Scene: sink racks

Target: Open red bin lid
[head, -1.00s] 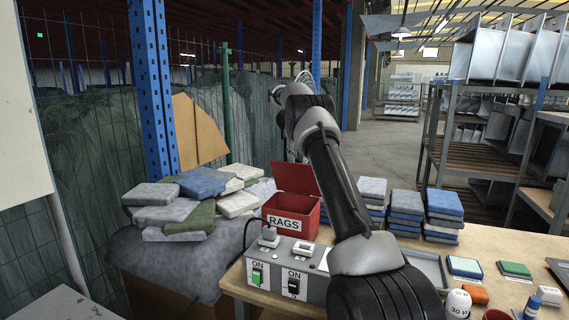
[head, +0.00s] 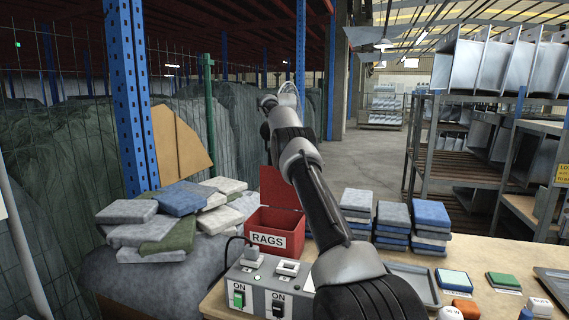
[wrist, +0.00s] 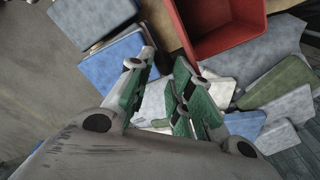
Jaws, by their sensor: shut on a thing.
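The red bin (head: 273,238), labelled RAGS, stands at the back left of the wooden table. Its red lid (head: 279,190) stands raised at the back, and the bin is open. In the wrist view I look down into the bin (wrist: 222,28) at the top right. The lid is not clear in the wrist view. In the head view my arm hides the gripper.
A grey switch box (head: 266,287) sits in front of the bin. Folded cloths (head: 165,222) are heaped left of it. Cloth stacks (head: 393,225) stand right of my arm. A grey tray (head: 415,283) lies on the table. Wire fencing is behind, and metal racks stand at right.

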